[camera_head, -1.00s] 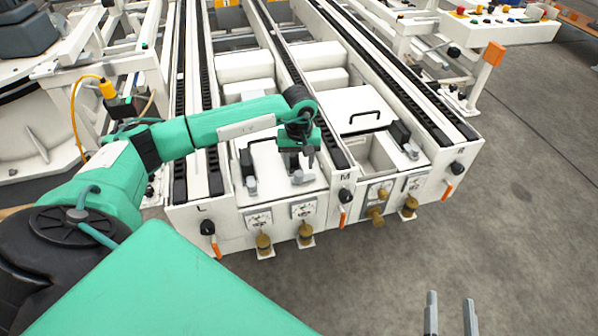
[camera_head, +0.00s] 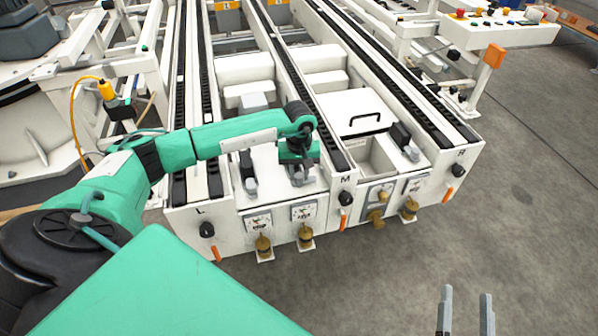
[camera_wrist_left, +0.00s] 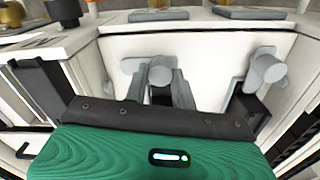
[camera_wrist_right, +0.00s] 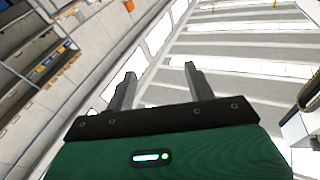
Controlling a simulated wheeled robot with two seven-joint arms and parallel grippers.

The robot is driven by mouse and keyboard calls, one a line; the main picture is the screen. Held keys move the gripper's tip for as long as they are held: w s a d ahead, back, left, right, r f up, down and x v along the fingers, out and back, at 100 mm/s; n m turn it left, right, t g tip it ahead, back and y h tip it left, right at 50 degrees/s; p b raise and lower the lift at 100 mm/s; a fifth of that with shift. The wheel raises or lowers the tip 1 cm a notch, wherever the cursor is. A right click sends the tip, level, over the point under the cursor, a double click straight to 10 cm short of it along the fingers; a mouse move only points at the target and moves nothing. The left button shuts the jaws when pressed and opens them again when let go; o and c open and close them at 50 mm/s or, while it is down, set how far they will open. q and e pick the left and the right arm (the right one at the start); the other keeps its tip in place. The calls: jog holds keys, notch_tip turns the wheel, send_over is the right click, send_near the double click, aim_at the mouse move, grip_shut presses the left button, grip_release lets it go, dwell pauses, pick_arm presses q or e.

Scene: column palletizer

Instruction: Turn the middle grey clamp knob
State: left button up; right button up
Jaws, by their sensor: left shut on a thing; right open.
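The middle grey clamp knob (camera_wrist_left: 161,72) is between the fingers of my left gripper (camera_head: 301,176), which is shut on it. In the left wrist view the two fingers stand on either side of it. In the head view the gripper largely covers this knob, at the front of the white lid left of the rail marked M. Another grey knob (camera_head: 250,185) is to its left; it also shows at the right of the left wrist view (camera_wrist_left: 268,68). A third knob (camera_head: 413,153) is at the right bay. My right gripper (camera_head: 465,298) is open and empty over the floor.
Brass valves (camera_head: 263,243) and gauges (camera_head: 303,212) line the front panel below the knobs. Black knobs with orange levers (camera_head: 344,198) sit at the rail ends. Rails run back on both sides of each bay. The grey floor (camera_head: 535,230) at right is clear.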

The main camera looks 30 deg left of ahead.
pick_arm(q)
jog(key=shift+n, duration=0.6)
jog(key=shift+r+n, duration=0.1)
jog(key=shift+n, duration=0.7)
jog(key=shift+n+p, duration=0.35)
jog(key=shift+n, duration=0.05)
jog(key=n+p, duration=0.1)
jog(key=n, duration=0.5)
jog(key=shift+n+p, duration=0.4)
jog(key=shift+n, duration=0.3)
jog(key=n+p, duration=0.1)
jog(key=n, duration=0.2)
jog(key=shift+n+p, duration=0.55)
jog(key=shift+n, duration=1.35)
pick_arm(e)
jog(key=s+d+f+g+h, duration=0.1)
jog(key=s+f+g, duration=0.3)
jog(key=f+g, duration=0.5)
jog(key=shift+s+d+f+h, duration=0.3)
jog(key=shift+f+h, duration=0.2)
jog(key=shift+h, duration=0.2)
